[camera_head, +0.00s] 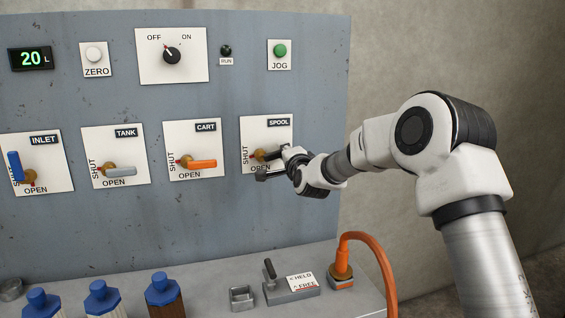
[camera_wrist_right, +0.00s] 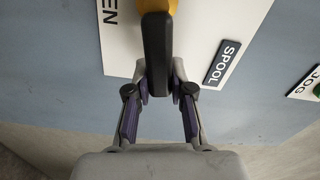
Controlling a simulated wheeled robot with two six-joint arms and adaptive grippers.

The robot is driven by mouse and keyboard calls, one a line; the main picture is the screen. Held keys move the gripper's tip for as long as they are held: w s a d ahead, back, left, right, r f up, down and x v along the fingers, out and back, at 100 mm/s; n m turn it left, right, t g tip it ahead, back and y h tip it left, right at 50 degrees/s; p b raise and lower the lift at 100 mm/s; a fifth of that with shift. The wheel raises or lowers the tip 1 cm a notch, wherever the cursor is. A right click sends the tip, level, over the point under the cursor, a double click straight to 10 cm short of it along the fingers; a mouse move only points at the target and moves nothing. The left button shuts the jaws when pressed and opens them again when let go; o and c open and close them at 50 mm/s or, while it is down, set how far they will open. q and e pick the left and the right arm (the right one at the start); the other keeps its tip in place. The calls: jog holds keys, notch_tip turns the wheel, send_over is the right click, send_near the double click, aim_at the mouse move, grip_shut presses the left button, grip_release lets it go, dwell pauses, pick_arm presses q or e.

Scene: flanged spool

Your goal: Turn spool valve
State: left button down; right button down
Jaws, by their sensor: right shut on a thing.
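The spool valve is on a white plate labelled SPOOL (camera_head: 266,130) on the grey-blue panel, with SHUT on its left side and OPEN at its bottom. Its black lever (camera_wrist_right: 156,50) runs from a yellow-orange hub (camera_wrist_right: 174,6) and points right, roughly level, toward the plate's right edge. My right gripper (camera_head: 272,164) reaches in from the right and covers part of the lever in the head view. In the right wrist view its fingers (camera_wrist_right: 158,84) are closed on both sides of the lever's outer end. My left gripper is not in view.
The CART valve with an orange lever (camera_head: 202,163), TANK valve with a grey lever (camera_head: 121,171) and INLET valve with a blue lever (camera_head: 15,166) are to the left. Below, a ledge holds blue-capped bottles (camera_head: 163,289), a HELD/FREE switch (camera_head: 290,288) and an orange hose (camera_head: 376,251).

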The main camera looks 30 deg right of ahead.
jog(key=shift+f+m+b, duration=0.8)
jog(key=shift+m+b, duration=0.5)
jog(key=c, duration=1)
grip_release()
jog(key=shift+s, duration=0.1)
jog(key=v, duration=1.1)
jog(key=shift+s, duration=0.4)
jog(key=shift+a, duration=0.15)
